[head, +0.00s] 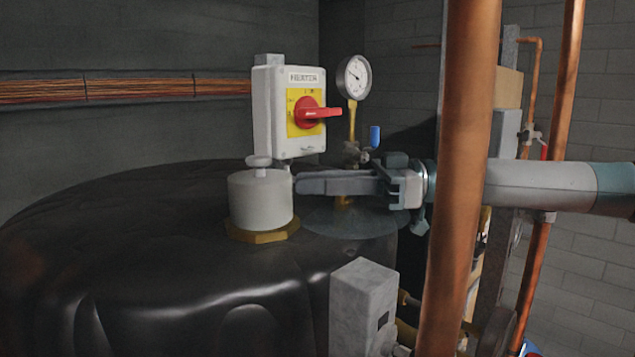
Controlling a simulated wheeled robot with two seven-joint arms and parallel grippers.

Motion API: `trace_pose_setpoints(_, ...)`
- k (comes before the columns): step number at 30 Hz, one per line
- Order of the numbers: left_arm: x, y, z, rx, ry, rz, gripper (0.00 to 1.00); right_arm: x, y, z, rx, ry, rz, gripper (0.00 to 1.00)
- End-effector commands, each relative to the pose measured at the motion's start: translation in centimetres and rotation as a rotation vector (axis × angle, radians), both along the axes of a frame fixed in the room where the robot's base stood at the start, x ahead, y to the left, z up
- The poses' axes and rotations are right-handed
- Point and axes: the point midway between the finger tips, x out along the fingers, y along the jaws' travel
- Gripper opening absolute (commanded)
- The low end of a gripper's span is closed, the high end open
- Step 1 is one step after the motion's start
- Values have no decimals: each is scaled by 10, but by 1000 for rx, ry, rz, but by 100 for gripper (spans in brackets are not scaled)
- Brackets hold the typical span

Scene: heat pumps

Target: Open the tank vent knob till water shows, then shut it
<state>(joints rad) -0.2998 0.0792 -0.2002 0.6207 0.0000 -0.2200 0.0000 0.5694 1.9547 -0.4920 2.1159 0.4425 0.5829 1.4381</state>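A pale grey vent cylinder (260,202) stands upright on a brass hex base on top of the dark tank (130,235). A small pale knob (259,161) sits on its top on a short stem. My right gripper (299,184) comes in from the right, level, with its dark fingers pointing left. Its tips are at the right side of the vent cylinder, below the knob's height; I cannot tell whether they touch it. The fingers overlap side-on, so their gap is hidden. No water shows at the vent. My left gripper is out of view.
A white switch box (275,125) with a red handle stands behind the vent. A dial gauge (354,77) and a blue-handled valve (375,137) are behind the gripper. A thick copper pipe (462,180) crosses in front of my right arm. A grey box (362,305) is in front.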

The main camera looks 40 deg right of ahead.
Motion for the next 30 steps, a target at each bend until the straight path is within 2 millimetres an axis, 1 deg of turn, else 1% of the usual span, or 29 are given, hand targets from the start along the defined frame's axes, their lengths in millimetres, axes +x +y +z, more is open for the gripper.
trace_pose_setpoints(5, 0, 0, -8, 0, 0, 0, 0, 1, 0, -2, 0, -1, -31, 0)
trace_pose_setpoints(12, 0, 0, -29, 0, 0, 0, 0, 4, -3, -3, -1, -3, -164, 0)
trace_pose_setpoints(15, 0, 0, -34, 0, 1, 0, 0, 5, -5, -1, 0, -3, -215, 0)
trace_pose_setpoints(19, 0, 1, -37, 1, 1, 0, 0, 6, -7, 0, 1, -1, -253, 0)
trace_pose_setpoints(28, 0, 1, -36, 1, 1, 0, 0, 7, -7, 1, 1, -1, -258, 0)
trace_pose_setpoints(29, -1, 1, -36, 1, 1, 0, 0, 7, -7, 1, 1, -1, -258, 24)
trace_pose_setpoints(30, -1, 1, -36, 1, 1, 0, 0, 7, -7, 1, 1, -1, -258, 33)
